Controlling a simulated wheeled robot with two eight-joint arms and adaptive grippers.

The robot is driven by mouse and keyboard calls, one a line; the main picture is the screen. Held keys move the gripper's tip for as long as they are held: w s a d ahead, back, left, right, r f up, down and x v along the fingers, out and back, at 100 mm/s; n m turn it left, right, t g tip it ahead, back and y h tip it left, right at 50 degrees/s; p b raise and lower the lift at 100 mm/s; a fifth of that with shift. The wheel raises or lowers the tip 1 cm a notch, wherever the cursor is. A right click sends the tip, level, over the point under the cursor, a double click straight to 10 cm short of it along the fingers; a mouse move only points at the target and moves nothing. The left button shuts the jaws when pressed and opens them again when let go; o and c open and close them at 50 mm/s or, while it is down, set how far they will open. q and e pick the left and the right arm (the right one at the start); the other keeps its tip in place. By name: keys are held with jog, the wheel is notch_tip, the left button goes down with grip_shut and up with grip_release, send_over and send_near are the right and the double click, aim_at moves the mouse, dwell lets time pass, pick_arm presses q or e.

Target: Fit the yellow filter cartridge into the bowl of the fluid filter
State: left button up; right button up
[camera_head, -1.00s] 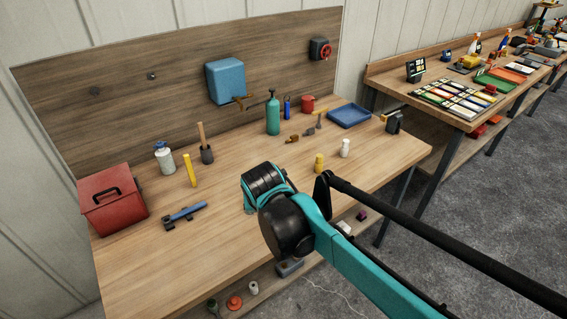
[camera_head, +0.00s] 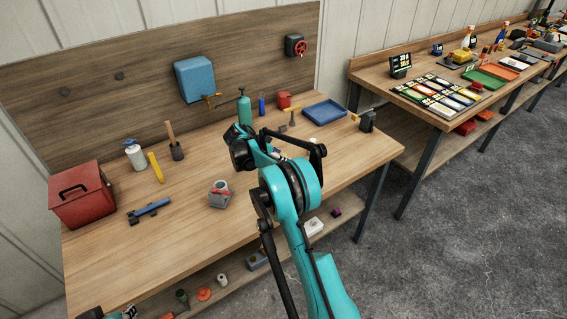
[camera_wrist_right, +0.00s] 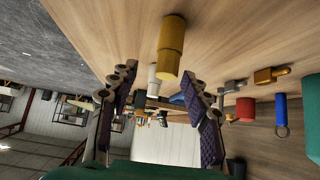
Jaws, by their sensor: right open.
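The yellow filter cartridge (camera_wrist_right: 171,50) stands on the bench in the right wrist view, which shows the scene upside down. It is in front of my open right gripper (camera_wrist_right: 157,82), roughly between the lines of the two fingers, and nothing is gripped. Contact with the fingers cannot be seen. In the head view my right arm hides the cartridge and most of that gripper. A grey cup-shaped body with a red part (camera_head: 219,194), apparently the filter bowl, stands on the bench left of my right arm. My left arm shows only a sliver at the bottom left edge.
A white cylinder (camera_wrist_right: 153,79) stands beyond the cartridge, with a brass fitting (camera_wrist_right: 270,75) to one side.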

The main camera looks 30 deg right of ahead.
jog(key=x, duration=0.2)
jog(key=b+x, duration=0.1)
jog(key=x, duration=0.1)
jog(key=b+x, duration=0.1)
jog(key=x, duration=0.1)
jog(key=shift+w+f, duration=0.35)
jog(key=shift+f, duration=0.05)
jog(key=shift+w+d+f, duration=0.1)
jog(key=shift+d+f, duration=0.15)
jog(key=shift+r, duration=0.15)
jog(key=shift+c, duration=1.3)
grip_shut()
